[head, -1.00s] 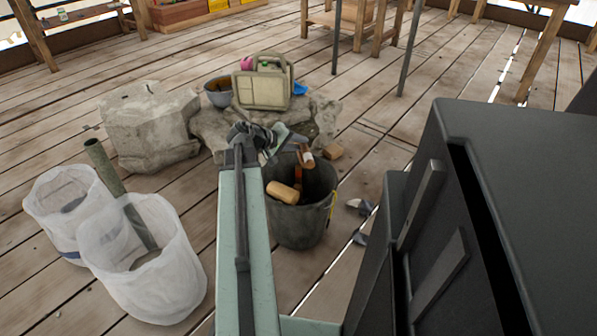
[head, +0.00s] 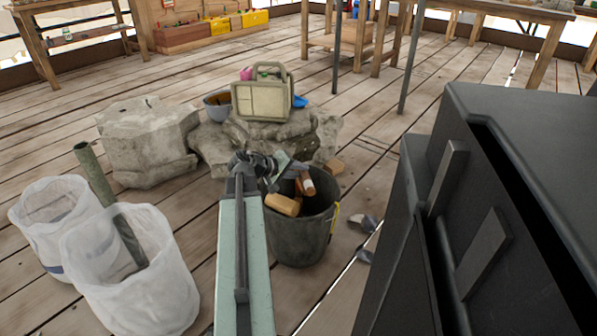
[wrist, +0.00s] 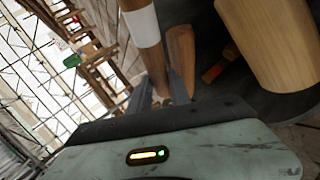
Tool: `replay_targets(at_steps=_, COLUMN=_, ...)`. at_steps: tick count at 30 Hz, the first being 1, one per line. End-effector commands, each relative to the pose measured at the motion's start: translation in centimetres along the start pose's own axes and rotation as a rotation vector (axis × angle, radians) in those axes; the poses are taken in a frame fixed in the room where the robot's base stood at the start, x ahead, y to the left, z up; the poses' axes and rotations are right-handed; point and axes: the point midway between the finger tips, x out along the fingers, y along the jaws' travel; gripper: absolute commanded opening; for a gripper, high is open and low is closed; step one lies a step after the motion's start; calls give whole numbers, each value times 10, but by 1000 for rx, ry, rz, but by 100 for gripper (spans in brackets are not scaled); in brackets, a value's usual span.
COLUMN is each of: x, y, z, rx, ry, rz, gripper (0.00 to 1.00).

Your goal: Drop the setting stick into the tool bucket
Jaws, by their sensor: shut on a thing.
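The setting stick, a wooden stick with a white band (wrist: 147,30), runs up from between my gripper's fingers (wrist: 160,92) in the wrist view. In the head view its brown, white-banded part (head: 307,185) is over the mouth of the dark tool bucket (head: 297,247). My gripper (head: 284,170) is shut on the stick at the bucket's far left rim. The stick's gripped end is mostly hidden by the fingers. I cannot tell how far it reaches below the rim.
The bucket holds a pale wooden mallet head (head: 282,204), a brown wooden handle (wrist: 181,50) and an orange-handled tool (wrist: 218,70). Stone blocks (head: 148,145) and a radio (head: 262,98) stand behind. White sacks (head: 135,280) are left. A black cabinet (head: 520,170) blocks the right.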

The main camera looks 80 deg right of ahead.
Motion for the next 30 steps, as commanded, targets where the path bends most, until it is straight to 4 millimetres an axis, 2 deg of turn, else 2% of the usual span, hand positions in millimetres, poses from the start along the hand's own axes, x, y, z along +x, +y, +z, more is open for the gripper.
replay_targets(at_steps=4, x=-1, y=1, z=0, rx=0, ry=0, rz=1, gripper=0)
replay_targets(at_steps=5, x=-1, y=1, z=0, rx=0, ry=0, rz=1, gripper=27)
replay_targets(at_steps=7, x=-1, y=2, z=0, rx=0, ry=0, rz=1, gripper=46)
replay_targets(at_steps=8, x=-1, y=2, z=0, rx=0, ry=0, rz=1, gripper=49)
replay_targets(at_steps=17, x=-1, y=1, z=0, rx=0, ry=0, rz=0, gripper=49)
replay_targets(at_steps=20, x=-6, y=2, z=0, rx=0, ry=0, rz=0, gripper=49)
replay_targets(at_steps=30, x=-69, y=5, z=0, rx=-1, ry=1, rz=-1, gripper=49)
